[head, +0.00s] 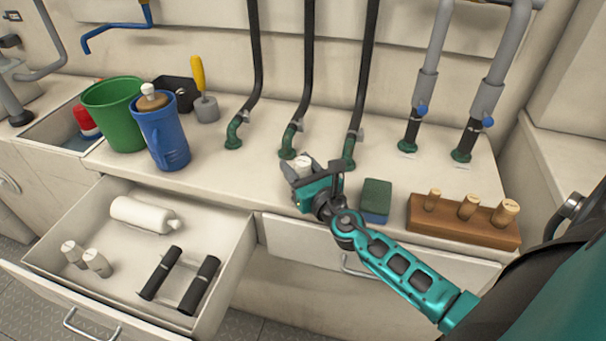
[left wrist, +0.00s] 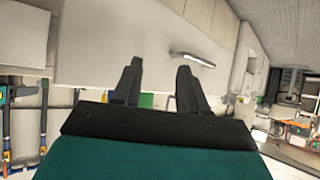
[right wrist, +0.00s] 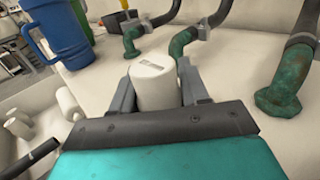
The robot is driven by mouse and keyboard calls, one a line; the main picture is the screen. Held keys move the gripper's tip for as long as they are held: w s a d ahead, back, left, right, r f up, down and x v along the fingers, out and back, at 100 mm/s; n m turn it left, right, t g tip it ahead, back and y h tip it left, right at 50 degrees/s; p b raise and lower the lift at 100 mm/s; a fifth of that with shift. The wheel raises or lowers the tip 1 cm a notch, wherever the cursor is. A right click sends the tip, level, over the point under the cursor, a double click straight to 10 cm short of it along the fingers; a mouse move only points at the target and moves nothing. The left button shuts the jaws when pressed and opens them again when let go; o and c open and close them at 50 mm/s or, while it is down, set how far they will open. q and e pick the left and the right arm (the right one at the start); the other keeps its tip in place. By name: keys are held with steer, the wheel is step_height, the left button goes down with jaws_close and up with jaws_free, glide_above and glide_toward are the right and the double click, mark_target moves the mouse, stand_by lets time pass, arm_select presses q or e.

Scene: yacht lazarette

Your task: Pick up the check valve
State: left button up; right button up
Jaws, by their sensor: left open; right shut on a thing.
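The check valve, a short white cylinder with a slot-like mark on its top, is between the fingers of my right gripper (head: 303,172). The valve (right wrist: 152,86) stands about upright between both fingers in the right wrist view, and its lower part is hidden by the gripper. Its top (head: 303,161) just shows in the head view, over the counter near the hose fittings. I cannot tell whether it touches the counter. My left gripper (left wrist: 159,72) is open and empty, facing a pale panel with a handle; it is outside the head view.
Green hose fittings (head: 288,152) stand just behind the right gripper. A sponge (head: 376,196) and a wooden block with plugs (head: 462,226) lie to its right. The open drawer (head: 235,250) holds a white bottle (head: 142,213), two pale cylinders (head: 97,262) and black-gripped bars (head: 200,285). A blue jug (head: 165,140) stands left.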

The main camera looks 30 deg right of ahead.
arm_select(q)
step_height(320, 180, up, 8)
steer(key=a+p, duration=0.2)
steer(key=p, duration=0.8)
steer(key=shift+s+y+p, duration=0.3)
steer(key=shift+s, duration=0.1)
arm_select(e)
step_height(320, 180, up, 20)
arm_select(q)
steer(key=shift+s+f, duration=0.25)
